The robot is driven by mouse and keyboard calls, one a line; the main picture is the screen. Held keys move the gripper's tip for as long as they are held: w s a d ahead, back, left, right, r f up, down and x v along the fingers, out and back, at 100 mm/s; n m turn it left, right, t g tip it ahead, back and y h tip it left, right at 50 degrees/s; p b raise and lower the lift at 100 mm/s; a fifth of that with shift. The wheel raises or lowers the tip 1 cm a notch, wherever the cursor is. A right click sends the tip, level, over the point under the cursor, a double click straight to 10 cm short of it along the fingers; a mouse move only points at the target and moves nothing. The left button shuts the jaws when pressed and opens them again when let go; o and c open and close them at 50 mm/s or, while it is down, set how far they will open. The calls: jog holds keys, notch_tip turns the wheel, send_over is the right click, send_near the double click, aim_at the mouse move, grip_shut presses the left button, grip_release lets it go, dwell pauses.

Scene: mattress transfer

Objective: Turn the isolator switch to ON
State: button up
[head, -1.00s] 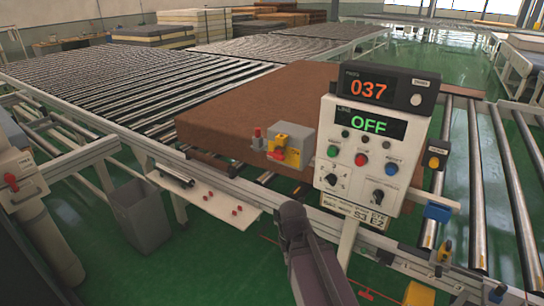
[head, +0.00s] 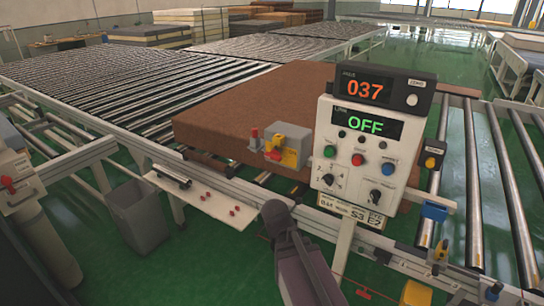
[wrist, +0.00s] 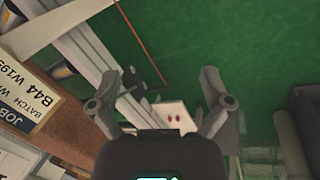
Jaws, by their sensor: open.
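A grey isolator box (head: 293,138) with a yellow front plate and a small red handle stands on the conveyor's front rail, left of the control panel. The handle's exact angle is too small to tell. The control panel (head: 361,140) shows green OFF on its lower display and orange 037 on its upper one. My gripper (wrist: 160,76) is open and empty in the wrist view, its fingers spread above the green floor and a white shelf. In the head view my dark gripper (head: 276,213) is below the isolator box, apart from it; its fingers are not clear there.
A brown mattress (head: 240,110) lies on the rollers behind the box. A white shelf (head: 205,198) with small red pieces juts out in front of the rail. A grey bin (head: 137,218) stands on the floor at left. A grey post with a red handle (head: 8,184) is at far left.

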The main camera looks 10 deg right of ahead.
jog(key=w+r+n+t+h, duration=0.3)
jog(key=w+r+n+h, duration=0.15)
jog(key=n, duration=0.25)
jog(key=n+t+h+p, duration=0.2)
jog(key=n+t+h, duration=0.3)
jog(key=n+t, duration=0.75)
send_near(271, 157)
jog(key=s+a+r+n+g, duration=0.1)
jog(key=a+r+n+g, duration=0.1)
jog(key=a+n+g, duration=0.15)
jog(key=shift+s+d+r, duration=0.15)
jog(key=shift+s, duration=0.05)
jog(key=shift+w+d, duration=0.1)
jog(key=shift+w, duration=0.05)
jog(key=shift+x, duration=6.7)
jog(key=shift+d, duration=0.15)
jog(key=c, duration=0.8)
